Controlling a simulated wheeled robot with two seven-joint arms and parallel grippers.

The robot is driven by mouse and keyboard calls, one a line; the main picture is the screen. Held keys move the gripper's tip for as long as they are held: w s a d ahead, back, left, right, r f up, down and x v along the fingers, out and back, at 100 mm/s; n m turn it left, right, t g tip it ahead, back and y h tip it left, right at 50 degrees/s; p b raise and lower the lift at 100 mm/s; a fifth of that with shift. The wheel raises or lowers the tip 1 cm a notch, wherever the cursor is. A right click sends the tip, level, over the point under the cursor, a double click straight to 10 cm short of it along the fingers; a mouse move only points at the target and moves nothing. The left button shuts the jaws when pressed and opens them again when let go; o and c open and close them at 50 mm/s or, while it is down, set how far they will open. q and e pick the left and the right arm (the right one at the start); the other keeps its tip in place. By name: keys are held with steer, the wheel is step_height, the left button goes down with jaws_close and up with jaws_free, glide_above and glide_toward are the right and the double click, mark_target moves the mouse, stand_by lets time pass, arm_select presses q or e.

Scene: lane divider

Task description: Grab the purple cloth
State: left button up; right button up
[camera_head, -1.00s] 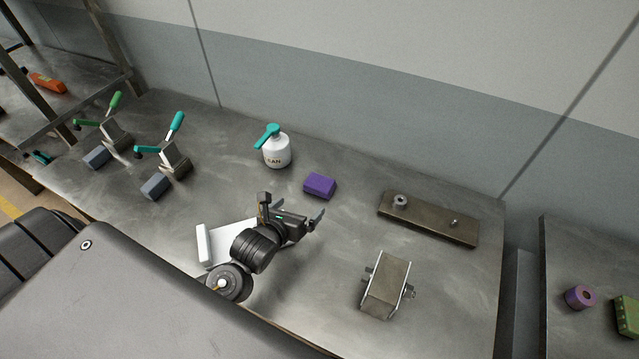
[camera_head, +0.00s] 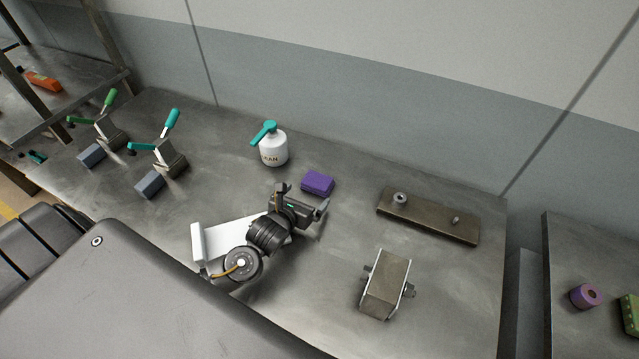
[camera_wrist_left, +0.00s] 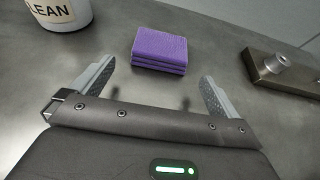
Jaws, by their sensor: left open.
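The purple cloth (camera_head: 318,183) is a small folded block lying flat on the metal table, right of the white bottle. My left gripper (camera_head: 303,197) is just in front of it in the head view, open and empty. In the left wrist view the cloth (camera_wrist_left: 160,49) shows as a folded stack beyond the fingertips. The left gripper (camera_wrist_left: 156,78) has its two fingers spread wide there, with the cloth ahead of the gap and apart from both fingers. My right gripper is in neither current view.
A white bottle with a teal top (camera_head: 273,147) stands left of the cloth. A metal plate with pegs (camera_head: 428,217) lies to the right, and a metal block fixture (camera_head: 386,284) stands nearer. Two toggle clamps (camera_head: 170,158) are at the left.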

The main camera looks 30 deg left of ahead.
mark_target(313, 189)
arm_select(q)
steer(key=p+x, duration=0.1)
steer(key=x, duration=0.4)
steer(key=shift+d, duration=0.1)
steer(key=c, duration=0.9)
steer(key=shift+r, duration=0.2)
